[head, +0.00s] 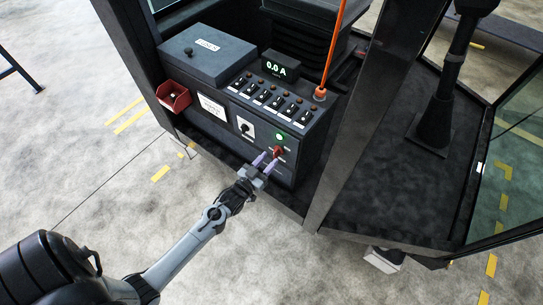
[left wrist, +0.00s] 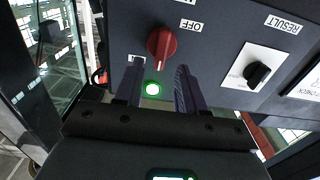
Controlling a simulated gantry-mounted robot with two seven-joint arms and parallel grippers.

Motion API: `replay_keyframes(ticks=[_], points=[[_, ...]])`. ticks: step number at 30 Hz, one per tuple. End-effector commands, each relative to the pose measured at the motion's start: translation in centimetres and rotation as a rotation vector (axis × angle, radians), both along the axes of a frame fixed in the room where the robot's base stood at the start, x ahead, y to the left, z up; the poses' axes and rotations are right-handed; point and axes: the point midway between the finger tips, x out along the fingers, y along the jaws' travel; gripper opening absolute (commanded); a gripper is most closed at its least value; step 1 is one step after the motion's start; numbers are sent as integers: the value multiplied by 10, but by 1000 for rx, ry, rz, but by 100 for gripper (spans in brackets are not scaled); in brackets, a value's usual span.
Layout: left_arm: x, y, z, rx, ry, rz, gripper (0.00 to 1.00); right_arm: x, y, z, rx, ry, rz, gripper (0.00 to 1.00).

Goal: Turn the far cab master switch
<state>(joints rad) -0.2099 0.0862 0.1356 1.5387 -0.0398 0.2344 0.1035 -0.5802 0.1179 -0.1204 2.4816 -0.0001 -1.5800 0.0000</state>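The master switch is a red rotary knob (head: 278,151) low on the front of the dark control box. In the left wrist view the red knob (left wrist: 162,42) sits just beyond my fingertips, by an "OFF" label. My left gripper (head: 265,160) is in front of the panel, beside the knob. In the left wrist view my left gripper's (left wrist: 159,66) two fingers are apart with nothing between them but the view of the panel. Whether a finger touches the knob cannot be told. A green lit lamp (head: 279,135) is beside the knob. My right gripper is not in view.
A black selector knob on a white plate (head: 245,127) is left of the switch. A row of toggle switches (head: 266,99), a "0.0 A" display (head: 280,66) and an orange rod (head: 336,45) are on top. A red bin (head: 173,96) hangs left. A cab post (head: 355,110) stands right.

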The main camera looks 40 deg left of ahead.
Motion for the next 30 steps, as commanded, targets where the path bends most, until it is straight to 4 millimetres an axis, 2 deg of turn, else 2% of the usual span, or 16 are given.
replay_keyframes(ticks=[3,7,18,19,26,30], points=[[15,1,1,1,-1,0,39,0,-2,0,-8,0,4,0],[24,2,0,1,0,0,39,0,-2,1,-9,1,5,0],[28,2,0,1,1,-1,39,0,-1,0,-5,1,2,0],[28,2,0,1,1,-1,38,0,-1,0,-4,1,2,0],[28,2,0,1,1,0,3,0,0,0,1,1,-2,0],[28,2,0,1,1,0,0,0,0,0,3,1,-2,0]])
